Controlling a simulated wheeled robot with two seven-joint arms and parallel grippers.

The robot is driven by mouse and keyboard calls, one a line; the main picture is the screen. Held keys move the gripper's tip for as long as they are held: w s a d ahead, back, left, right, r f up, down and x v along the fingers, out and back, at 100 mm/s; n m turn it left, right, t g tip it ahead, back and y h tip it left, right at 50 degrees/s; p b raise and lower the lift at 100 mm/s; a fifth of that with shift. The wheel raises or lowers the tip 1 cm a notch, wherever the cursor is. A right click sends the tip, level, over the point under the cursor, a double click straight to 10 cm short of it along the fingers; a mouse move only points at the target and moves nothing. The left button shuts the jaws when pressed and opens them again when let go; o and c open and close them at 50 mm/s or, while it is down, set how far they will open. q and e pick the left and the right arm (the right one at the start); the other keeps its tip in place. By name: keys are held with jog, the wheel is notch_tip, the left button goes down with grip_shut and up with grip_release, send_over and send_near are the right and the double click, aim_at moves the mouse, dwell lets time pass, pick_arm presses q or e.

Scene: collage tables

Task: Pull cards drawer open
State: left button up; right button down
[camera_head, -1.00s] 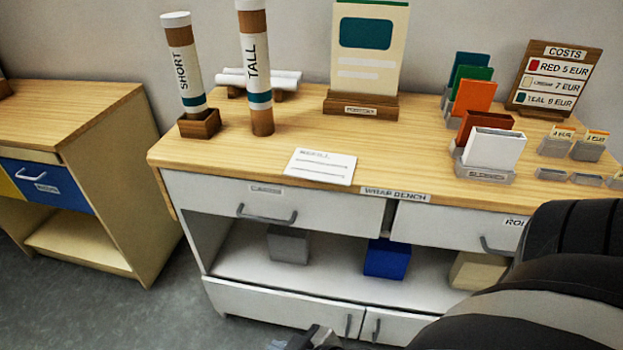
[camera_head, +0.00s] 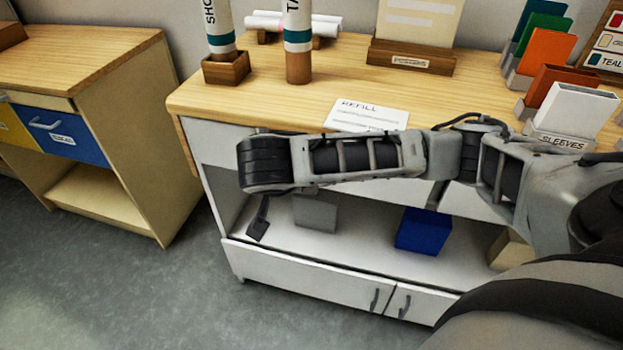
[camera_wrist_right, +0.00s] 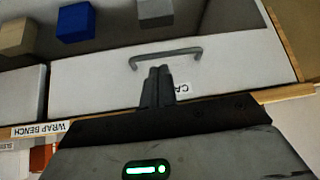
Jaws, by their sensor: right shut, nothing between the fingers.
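The cards drawer (camera_head: 217,146) is the white left drawer under the wrap bench top, and it looks closed. My right arm covers most of its front and its handle in the head view. In the right wrist view, the drawer front (camera_wrist_right: 100,84) shows upside down, with its grey bar handle (camera_wrist_right: 165,55) and a partly hidden label starting "CA". My right gripper (camera_wrist_right: 158,72) is shut and empty, its tips close to the handle bar; I cannot tell whether they touch. My left gripper is not in view.
The bench top (camera_head: 215,98) holds tubes, a refill card (camera_head: 367,115) and a sleeves box (camera_head: 575,112). A grey box (camera_head: 315,213) and a blue box (camera_head: 424,231) stand on the open shelf below. Another cabinet (camera_head: 125,130) stands left, with clear floor between.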

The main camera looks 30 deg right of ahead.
pick_arm(q)
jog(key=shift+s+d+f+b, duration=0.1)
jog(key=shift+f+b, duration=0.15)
jog(key=shift+b, duration=0.2)
pick_arm(e)
jog(key=shift+m+h, duration=0.6)
jog(key=shift+m, duration=0.1)
jog(key=w+d+f, duration=0.1)
jog(key=d+f, duration=0.1)
jog(key=w+d+f, duration=0.2)
jog(key=d, duration=0.1)
jog(key=w+d+f, duration=0.1)
jog(key=d, duration=0.1)
jog(key=shift+w+d+f, duration=0.25)
jog(key=shift+w+f, duration=0.05)
jog(key=shift+f, duration=0.1)
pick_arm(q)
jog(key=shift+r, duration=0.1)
pick_arm(e)
jog(key=shift+a, duration=0.15)
